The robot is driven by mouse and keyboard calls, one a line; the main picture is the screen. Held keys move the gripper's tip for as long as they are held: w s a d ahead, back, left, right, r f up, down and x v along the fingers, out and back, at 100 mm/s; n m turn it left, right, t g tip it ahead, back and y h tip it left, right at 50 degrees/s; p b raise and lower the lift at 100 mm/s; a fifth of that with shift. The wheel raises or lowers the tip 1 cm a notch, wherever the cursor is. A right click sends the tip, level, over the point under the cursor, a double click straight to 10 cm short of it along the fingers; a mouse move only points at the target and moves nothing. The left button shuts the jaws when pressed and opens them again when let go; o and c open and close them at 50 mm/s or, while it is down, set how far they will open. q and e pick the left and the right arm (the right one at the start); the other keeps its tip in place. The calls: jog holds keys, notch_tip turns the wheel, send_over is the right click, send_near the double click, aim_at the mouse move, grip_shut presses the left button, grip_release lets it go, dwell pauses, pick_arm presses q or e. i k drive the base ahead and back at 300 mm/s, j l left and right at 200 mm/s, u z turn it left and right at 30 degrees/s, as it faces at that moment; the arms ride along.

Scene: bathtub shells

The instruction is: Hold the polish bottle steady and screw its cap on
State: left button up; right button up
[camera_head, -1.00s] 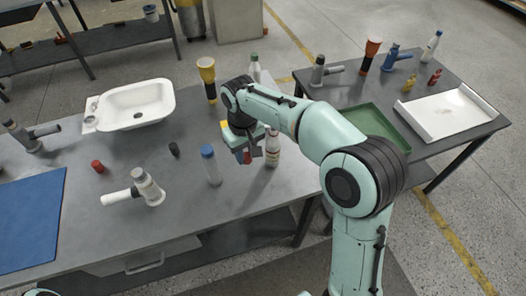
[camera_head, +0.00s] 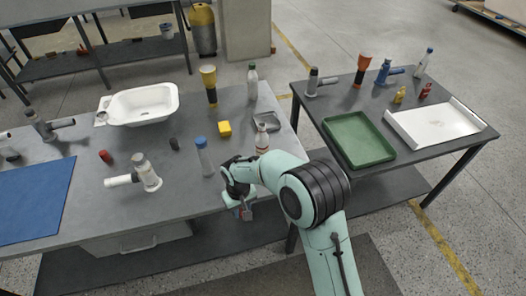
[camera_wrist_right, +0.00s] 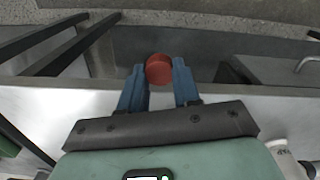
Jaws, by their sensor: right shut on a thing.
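A white bottle with a reddish-brown label (camera_head: 262,140), which I take for the polish bottle, stands upright near the right end of the long grey table. No red cap shows on its top. My right gripper (camera_head: 244,211) points down at the table's front edge, nearer me than the bottle and apart from it. In the right wrist view its blue fingers are shut on a round red cap (camera_wrist_right: 159,69). A white lettered bottle (camera_wrist_right: 286,158) shows partly at the lower right there. My left gripper is not in view.
A blue-capped bottle (camera_head: 204,157) stands just left of my right arm. A green tray (camera_head: 335,122) is on the right table. A red cylinder (camera_head: 105,156) lies further left.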

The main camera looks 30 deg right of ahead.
aim_at(262, 139)
jog(key=i+l+z, duration=0.1)
jog(key=z, duration=0.25)
jog(key=l+z, duration=0.1)
jog(key=z, duration=0.25)
jog(key=i, duration=0.05)
